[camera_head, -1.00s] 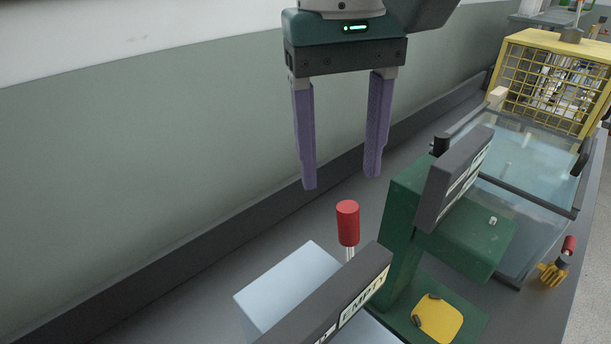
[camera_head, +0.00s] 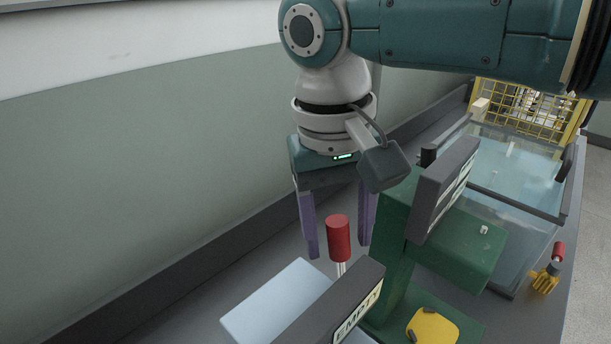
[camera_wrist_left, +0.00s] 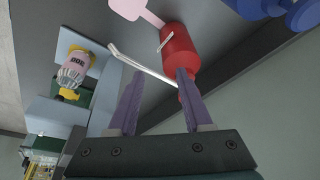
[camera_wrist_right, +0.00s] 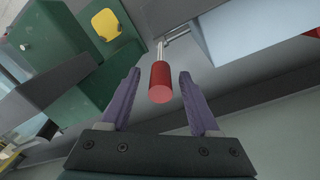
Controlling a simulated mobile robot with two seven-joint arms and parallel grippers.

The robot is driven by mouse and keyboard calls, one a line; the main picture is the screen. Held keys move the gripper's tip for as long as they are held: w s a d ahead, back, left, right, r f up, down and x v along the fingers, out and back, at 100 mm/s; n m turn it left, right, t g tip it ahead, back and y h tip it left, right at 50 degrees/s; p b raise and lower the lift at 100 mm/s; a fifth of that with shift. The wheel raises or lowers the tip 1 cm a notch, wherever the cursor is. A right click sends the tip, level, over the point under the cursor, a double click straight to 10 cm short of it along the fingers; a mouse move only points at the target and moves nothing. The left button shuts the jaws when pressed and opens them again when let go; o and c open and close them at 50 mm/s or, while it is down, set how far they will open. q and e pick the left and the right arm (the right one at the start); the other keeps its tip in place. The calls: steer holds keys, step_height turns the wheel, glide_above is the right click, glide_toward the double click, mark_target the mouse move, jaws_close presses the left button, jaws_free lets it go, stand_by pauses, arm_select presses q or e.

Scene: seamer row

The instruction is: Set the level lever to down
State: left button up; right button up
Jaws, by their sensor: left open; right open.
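A lever with a red cylindrical handle (camera_head: 338,238) on a metal rod stands up beside a pale blue-grey box and a dark plate lettered "EMPTY" (camera_head: 352,318). My right gripper (camera_head: 338,254) is open; in the head view its purple fingers lie on either side of the handle. In the right wrist view the red handle (camera_wrist_right: 160,84) lies between the open fingers (camera_wrist_right: 159,74), not visibly touched. My left gripper (camera_wrist_left: 159,74) shows only in its wrist view, open, near a red cylinder (camera_wrist_left: 180,52) with a thin metal rod. I cannot tell whether that is the same lever.
A green machine (camera_head: 455,245) with a dark sign and a yellow pad (camera_head: 432,327) stands close right of the lever. Behind it are a glass-lidded tank (camera_head: 515,175) and a yellow mesh cage (camera_head: 525,110). A small red-topped lever (camera_head: 558,252) sits far right. The wall is at left.

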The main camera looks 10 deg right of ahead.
steer(key=shift+c, duration=0.4)
jaws_close()
stand_by(0.9)
